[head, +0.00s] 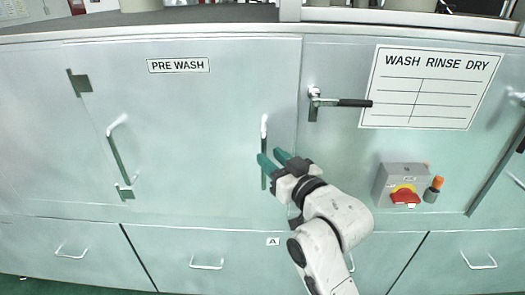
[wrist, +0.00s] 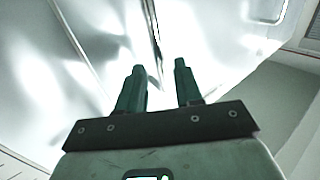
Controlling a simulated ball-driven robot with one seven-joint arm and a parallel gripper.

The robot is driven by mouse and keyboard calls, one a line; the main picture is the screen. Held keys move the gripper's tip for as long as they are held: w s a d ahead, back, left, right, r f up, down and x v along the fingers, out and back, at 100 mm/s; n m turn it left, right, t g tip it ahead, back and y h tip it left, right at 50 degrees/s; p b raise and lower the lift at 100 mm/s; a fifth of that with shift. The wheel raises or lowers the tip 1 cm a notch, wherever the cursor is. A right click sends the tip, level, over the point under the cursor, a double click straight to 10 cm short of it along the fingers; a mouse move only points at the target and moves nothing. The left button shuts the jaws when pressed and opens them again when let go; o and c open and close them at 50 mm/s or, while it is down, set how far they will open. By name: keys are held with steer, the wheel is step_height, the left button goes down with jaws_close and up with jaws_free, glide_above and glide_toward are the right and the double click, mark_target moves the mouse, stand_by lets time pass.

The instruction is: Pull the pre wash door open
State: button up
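The pre wash door (head: 200,110) is a pale metal panel with a "PRE WASH" label (head: 178,65). It looks flush with the cabinet front. Its upright bar handle (head: 264,128) is near the door's right edge. My gripper (head: 270,156) is at the handle's lower half, with its two green fingers apart. In the wrist view the fingers of my gripper (wrist: 159,68) are open with nothing between them. A thin dark upright bar, seemingly the handle (wrist: 156,30), shows beyond the tips, roughly in line with the gap. I cannot tell whether a finger touches it.
A second bar handle (head: 117,150) is at the left. To the right are a black lever handle (head: 345,102), a "WASH RINSE DRY" sign (head: 430,87) and a grey switch box (head: 400,180) with a red knob. Drawers with low handles (head: 207,266) run below.

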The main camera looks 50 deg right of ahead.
mark_target(265, 153)
steer(key=shift+x, duration=2.1)
jaws_close()
